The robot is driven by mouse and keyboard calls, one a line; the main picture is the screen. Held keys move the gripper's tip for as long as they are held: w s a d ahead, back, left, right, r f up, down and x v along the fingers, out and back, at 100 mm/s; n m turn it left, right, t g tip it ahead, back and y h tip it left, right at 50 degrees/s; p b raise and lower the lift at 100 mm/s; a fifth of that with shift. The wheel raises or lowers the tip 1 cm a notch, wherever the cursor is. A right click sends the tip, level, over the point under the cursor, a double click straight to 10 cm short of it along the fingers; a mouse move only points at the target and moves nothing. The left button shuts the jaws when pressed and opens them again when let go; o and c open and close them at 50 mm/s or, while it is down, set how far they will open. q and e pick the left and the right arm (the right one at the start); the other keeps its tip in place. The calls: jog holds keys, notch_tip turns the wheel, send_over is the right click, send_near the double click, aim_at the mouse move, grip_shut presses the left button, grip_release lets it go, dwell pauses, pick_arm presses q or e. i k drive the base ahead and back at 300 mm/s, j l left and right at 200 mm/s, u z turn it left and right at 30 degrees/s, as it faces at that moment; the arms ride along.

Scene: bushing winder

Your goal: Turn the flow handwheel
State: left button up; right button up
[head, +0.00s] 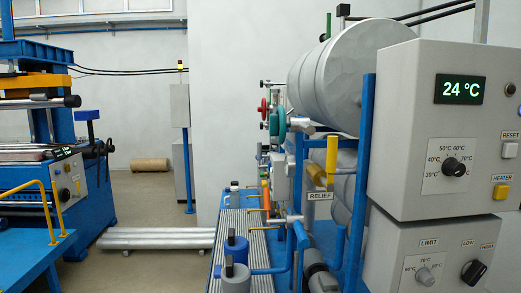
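Two handwheels show edge-on at the middle of the head view, on the pipework left of the large grey tank. One is a small red handwheel (263,108). The other is a larger teal handwheel (278,121), just to its right. No readable label shows which is the flow handwheel. Neither of my grippers is in view, and nothing touches the wheels.
A grey control box (425,120) reading 24 °C stands close on the right, beside the grey tank (340,75). A yellow lever (332,158) stands above the RELIEF label (319,196). A blue press (30,110) is at left. Floor between is mostly clear.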

aim_at(265, 148)
jog(key=j+u, duration=0.35)
jog(key=i+j+u, duration=0.1)
jog(key=j, duration=0.25)
jog(key=i+j+u, duration=0.25)
jog(key=j, duration=0.35)
jog(key=i+j+u, duration=0.1)
jog(key=i+j, duration=0.45)
jog(key=i, duration=0.25)
jog(key=i+j+u, duration=0.15)
jog(key=i+j, duration=0.15)
jog(key=i+z, duration=0.45)
jog(key=i, duration=0.35)
jog(key=i+j+z, duration=0.2)
jog(key=i+z, duration=0.2)
jog(key=i, duration=0.35)
jog(key=i+j+z, duration=0.15)
jog(key=i+z, duration=0.3)
jog(key=i+j+z, duration=0.25)
jog(key=i+z, duration=0.2)
jog(key=i+j+z, duration=0.6)
jog(key=j+z, duration=0.25)
jog(key=i+j+z, duration=0.15)
jog(key=j+z, duration=0.3)
jog(key=j, duration=0.15)
jog(key=i+j+z, duration=0.1)
jog(key=j+z, duration=0.35)
jog(key=j, duration=0.2)
